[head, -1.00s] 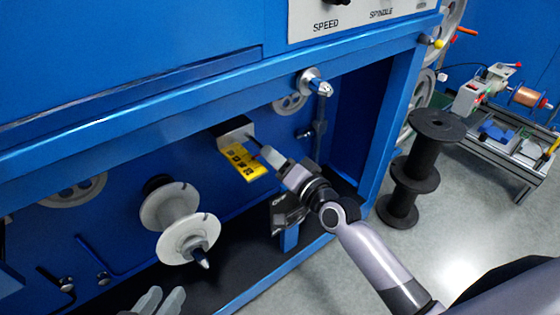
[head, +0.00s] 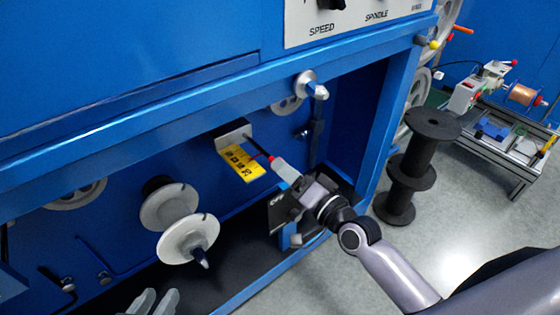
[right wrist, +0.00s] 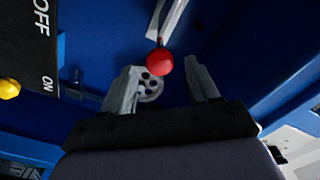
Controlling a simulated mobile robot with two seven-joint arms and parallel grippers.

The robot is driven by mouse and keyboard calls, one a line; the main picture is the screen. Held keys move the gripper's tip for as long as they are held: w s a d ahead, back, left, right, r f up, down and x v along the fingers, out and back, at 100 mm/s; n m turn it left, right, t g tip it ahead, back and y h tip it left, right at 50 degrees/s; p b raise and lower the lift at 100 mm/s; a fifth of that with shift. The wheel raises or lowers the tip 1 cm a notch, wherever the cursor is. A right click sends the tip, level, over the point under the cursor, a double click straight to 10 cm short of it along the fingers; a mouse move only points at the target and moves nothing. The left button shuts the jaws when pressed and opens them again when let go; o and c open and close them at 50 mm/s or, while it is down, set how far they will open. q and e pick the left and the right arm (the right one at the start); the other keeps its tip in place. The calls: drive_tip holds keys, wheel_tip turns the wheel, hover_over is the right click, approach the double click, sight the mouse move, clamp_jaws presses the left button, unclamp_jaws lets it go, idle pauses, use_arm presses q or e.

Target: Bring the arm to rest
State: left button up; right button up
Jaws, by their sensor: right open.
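My right gripper (head: 281,167) is close to the knob at the lever's end in the head view. In the right wrist view the red knob (right wrist: 160,62) shows ahead of the fingers, and my right gripper (right wrist: 164,88) is open with nothing held. My left gripper (head: 156,300) shows only its fingertips at the bottom edge of the head view; they are apart with nothing between them.
A black ON/OFF panel (head: 282,210) stands close beside my right gripper; it also shows in the wrist view (right wrist: 30,45). White flanged pulleys (head: 187,240) are to the left. Black spools (head: 410,172) stand on the floor at the right. The machine's blue frame encloses the recess.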

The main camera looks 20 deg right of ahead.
use_arm(q)
drive_tip(key=shift+s+a+f, duration=0.2)
drive_tip(key=shift+a, duration=0.05)
use_arm(e)
drive_tip(key=shift+v, duration=0.85)
